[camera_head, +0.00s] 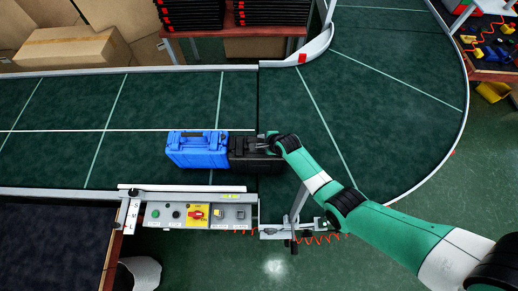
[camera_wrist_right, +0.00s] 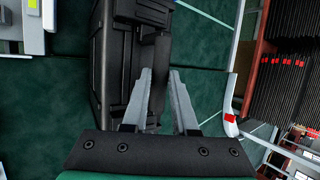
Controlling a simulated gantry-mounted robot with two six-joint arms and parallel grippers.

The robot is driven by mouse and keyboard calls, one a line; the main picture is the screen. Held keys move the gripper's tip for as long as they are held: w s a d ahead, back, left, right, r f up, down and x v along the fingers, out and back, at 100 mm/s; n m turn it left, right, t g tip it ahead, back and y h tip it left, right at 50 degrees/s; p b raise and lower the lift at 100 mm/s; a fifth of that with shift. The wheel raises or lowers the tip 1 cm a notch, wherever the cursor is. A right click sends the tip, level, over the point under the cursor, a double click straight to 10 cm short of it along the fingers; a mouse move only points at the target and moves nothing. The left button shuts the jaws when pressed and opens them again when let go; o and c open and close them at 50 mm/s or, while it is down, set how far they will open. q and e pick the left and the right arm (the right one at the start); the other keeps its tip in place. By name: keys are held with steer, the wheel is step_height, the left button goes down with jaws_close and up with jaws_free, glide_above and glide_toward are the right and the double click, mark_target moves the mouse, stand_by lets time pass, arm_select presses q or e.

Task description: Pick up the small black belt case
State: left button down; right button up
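The small black case (camera_head: 252,156) stands on the green conveyor, beside a blue case (camera_head: 197,149) on its left. My right gripper (camera_head: 268,143) is at the black case's upper right side in the head view. In the right wrist view the black case (camera_wrist_right: 118,60) fills the upper middle, with its dark handle (camera_wrist_right: 154,62) in front. My right gripper (camera_wrist_right: 162,75) has its two grey fingers apart, one on each side of the handle's lower part. I cannot tell whether either finger touches it. My left gripper is not in view.
The belt (camera_head: 60,105) left of the cases is clear, and so is the curved section (camera_head: 390,80). A control panel (camera_head: 195,214) with buttons lies in front of the cases. Cardboard boxes (camera_head: 70,48) and a red table (camera_head: 235,30) with stacked black trays stand behind the conveyor.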

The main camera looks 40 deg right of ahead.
jaws_close()
stand_by(0.9)
steer(key=shift+w+r, duration=0.1)
steer(key=shift+r, duration=0.05)
